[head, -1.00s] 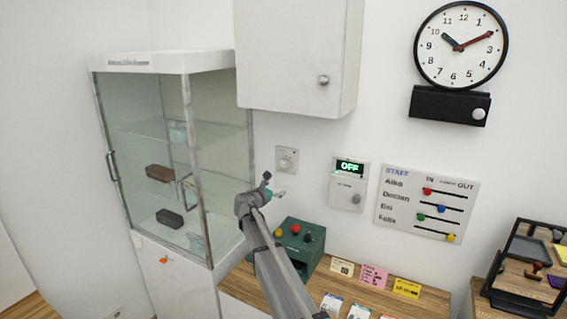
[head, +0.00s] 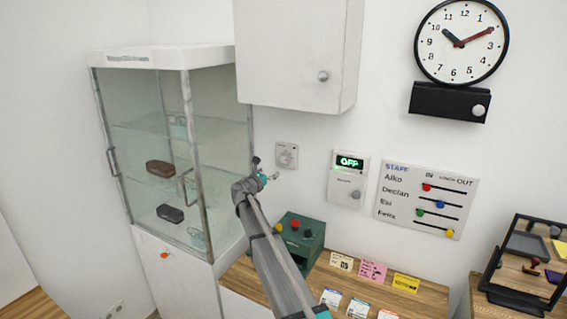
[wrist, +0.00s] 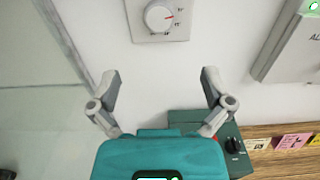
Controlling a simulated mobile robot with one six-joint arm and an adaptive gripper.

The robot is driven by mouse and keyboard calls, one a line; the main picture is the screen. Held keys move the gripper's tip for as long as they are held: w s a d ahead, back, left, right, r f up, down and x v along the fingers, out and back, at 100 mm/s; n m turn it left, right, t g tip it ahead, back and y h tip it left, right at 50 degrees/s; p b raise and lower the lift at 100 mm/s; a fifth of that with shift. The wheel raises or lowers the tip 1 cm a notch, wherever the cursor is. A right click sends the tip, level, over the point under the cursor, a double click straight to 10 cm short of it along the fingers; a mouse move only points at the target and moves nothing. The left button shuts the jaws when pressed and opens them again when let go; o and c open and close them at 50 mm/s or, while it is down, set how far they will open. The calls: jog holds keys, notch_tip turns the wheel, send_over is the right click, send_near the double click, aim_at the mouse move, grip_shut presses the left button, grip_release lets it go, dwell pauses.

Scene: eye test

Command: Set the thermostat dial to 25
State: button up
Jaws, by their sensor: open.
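The thermostat dial (head: 286,154) is a round white knob on a pale square plate on the back wall, right of the glass cabinet. My gripper (head: 268,170) is below and left of the dial in the head view. In the wrist view my gripper (wrist: 160,75) has its two fingers wide apart with nothing between them, apart from the dial.
The glass cabinet (head: 152,200) stands close on the left. A green box with coloured buttons (head: 302,240) sits on the wooden counter below. A panel reading OFF with a knob (head: 356,194) and a staff board (head: 424,200) are to the right. A white wall cabinet (head: 290,60) hangs above.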

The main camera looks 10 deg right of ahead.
aim_at(284, 161)
jog(key=x, duration=1.2)
jog(key=c, duration=1.2)
